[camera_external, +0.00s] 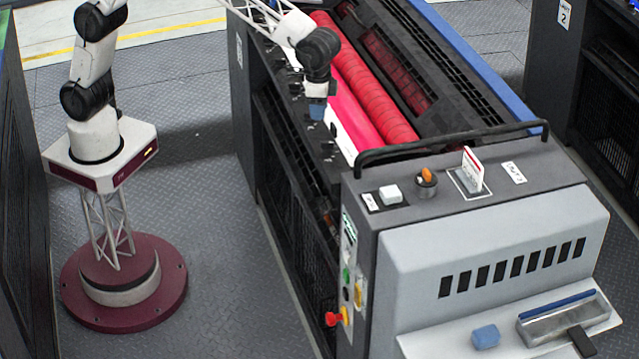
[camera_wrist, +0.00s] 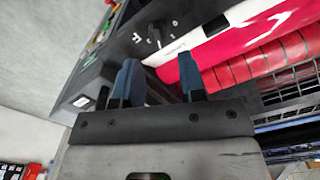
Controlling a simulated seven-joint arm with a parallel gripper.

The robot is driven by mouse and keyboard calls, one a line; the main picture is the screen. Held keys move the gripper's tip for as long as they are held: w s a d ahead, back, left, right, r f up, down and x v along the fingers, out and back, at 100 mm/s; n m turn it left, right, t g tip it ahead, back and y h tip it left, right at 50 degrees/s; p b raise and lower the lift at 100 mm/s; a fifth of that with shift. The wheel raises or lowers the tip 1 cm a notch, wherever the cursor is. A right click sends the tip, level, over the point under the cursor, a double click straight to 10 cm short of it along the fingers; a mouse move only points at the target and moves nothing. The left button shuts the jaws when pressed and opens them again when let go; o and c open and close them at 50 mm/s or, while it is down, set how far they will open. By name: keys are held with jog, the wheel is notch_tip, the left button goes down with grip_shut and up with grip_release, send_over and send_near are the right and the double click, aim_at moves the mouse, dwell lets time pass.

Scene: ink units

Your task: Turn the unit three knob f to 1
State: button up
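Knob f (camera_wrist: 155,36) is a small black knob on the dark grey panel beside the pink roller. A white letter F stands to its left and small dial marks surround it. The marks are too small to read, so I cannot tell its setting. My gripper (camera_wrist: 157,72) shows two dark blue fingers spread apart with nothing between them. The knob appears beyond the fingertips, apart from them. In the external view my gripper (camera_external: 317,110) hangs over the left edge of the printing unit, beside the pink roller, and knob f cannot be made out there.
The red and pink rollers (camera_external: 375,90) lie right of my gripper. A black rail (camera_external: 450,140) crosses the near end. The control box has an orange knob (camera_external: 427,175), a white button (camera_external: 390,194) and a red button (camera_external: 333,319). A blue block (camera_external: 486,336) sits on the front shelf.

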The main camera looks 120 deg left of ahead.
aim_at(327, 142)
jog(key=shift+w+f, duration=0.45)
jog(key=shift+w, duration=0.2)
jog(key=shift+w+f, duration=0.4)
jog(key=shift+w, duration=0.2)
jog(key=shift+f, duration=0.1)
jog(key=shift+f, duration=3.8)
grip_shut()
